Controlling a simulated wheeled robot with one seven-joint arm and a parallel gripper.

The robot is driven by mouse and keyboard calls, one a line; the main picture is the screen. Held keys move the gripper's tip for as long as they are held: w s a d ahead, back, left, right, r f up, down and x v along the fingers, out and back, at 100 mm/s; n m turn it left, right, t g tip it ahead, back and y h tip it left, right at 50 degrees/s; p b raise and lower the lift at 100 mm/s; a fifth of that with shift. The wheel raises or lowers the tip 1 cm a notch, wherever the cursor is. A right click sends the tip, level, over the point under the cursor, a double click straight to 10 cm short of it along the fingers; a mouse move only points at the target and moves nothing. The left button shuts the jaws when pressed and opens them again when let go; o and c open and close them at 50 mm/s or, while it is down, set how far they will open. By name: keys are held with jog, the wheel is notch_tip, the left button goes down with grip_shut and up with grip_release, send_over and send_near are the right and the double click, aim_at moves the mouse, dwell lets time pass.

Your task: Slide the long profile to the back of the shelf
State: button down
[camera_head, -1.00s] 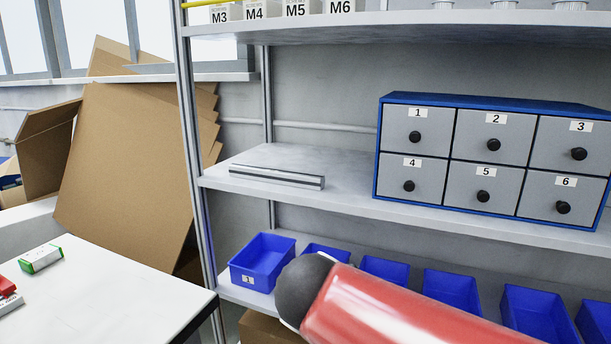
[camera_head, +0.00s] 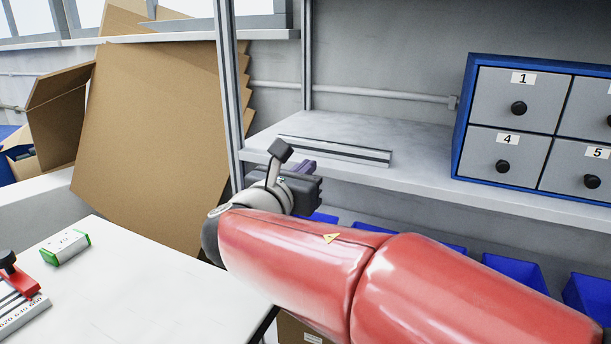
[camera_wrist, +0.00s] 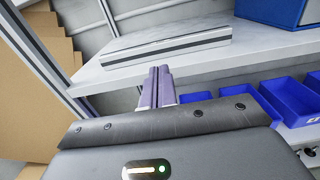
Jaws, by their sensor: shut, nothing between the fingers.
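The long profile (camera_head: 335,150) is a grey bar with a dark groove, lying on the middle shelf (camera_head: 420,165) near its front edge, left of the drawer cabinet. It also shows in the wrist view (camera_wrist: 170,45), across the shelf beyond my fingers. My gripper (camera_wrist: 157,72) has its purple fingers shut together with nothing between them. The fingertips appear at the shelf's front edge, pointing toward the profile; a small gap seems to separate them from it. In the head view my gripper (camera_head: 308,167) is in front of the shelf's left part, partly hidden by my wrist.
A blue-framed drawer cabinet (camera_head: 462,118) stands on the shelf to the right. A metal shelf post (camera_head: 229,95) rises at the left. Blue bins (camera_wrist: 288,100) sit on the lower shelf. A white table (camera_head: 130,285) is at the lower left. Shelf space behind the profile is clear.

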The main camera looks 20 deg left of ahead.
aim_at(327, 149)
jog(key=w, duration=0.7)
jog(key=shift+w+d+p, duration=0.3)
jog(key=shift+w+d, duration=0.05)
jog(key=shift+w, duration=0.05)
jog(key=shift+w, duration=0.1)
jog(key=w, duration=0.3)
jog(key=shift+w+d+p, duration=0.15)
jog(key=shift+w+p, duration=0.1)
jog(key=shift+p, duration=0.05)
jog(key=shift+s, duration=0.1)
